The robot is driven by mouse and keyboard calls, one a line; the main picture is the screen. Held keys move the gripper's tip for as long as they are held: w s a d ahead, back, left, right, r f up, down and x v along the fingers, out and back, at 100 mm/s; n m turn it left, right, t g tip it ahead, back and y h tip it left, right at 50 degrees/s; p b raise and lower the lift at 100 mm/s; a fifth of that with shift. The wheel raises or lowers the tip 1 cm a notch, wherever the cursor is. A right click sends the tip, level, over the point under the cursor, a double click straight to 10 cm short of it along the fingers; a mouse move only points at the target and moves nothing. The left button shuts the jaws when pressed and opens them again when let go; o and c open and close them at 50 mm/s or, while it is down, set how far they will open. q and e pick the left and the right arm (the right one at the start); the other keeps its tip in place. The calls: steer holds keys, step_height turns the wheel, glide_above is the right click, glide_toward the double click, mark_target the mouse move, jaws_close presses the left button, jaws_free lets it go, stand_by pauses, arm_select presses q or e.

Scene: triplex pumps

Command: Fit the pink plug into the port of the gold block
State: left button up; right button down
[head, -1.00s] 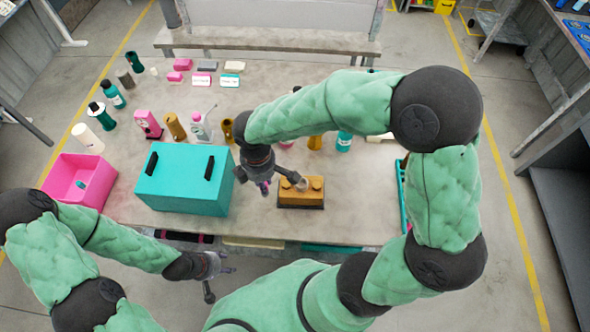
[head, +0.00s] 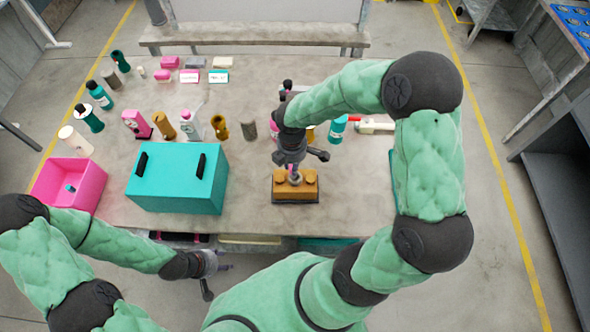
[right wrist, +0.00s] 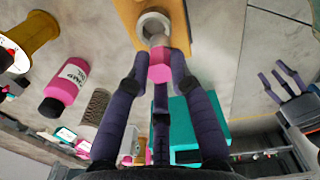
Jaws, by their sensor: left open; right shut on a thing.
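The gold block (head: 309,188) sits on a dark base near the table's front, right of the teal box. Its round grey port (right wrist: 153,26) shows at the top of the right wrist view. My right gripper (head: 294,172) is over the block, its fingers shut on the pink plug (right wrist: 160,66). The plug's pale tip lies at the port's opening; I cannot tell how far it reaches in. The fingers and port hide most of the plug in the head view. My left gripper (head: 222,270) is open and empty, low in front of the table edge.
A teal box (head: 175,195) with black handles stands left of the block, and a pink bin (head: 82,172) stands further left. Several bottles and spools stand behind, including a teal bottle (head: 338,127).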

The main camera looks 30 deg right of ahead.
steer(key=shift+d+f, duration=0.25)
steer(key=shift+f, duration=0.1)
steer(key=shift+w+d+f+b, duration=0.1)
steer(key=shift+d+f+b, duration=0.1)
steer(key=shift+f, duration=0.7)
steer(key=shift+d+f+b, duration=0.1)
steer(key=shift+f+b, duration=0.1)
steer(key=shift+f, duration=0.65)
steer(key=shift+a, duration=0.1)
steer(key=shift+f, duration=0.15)
steer(key=c, duration=1.1)
jaws_free()
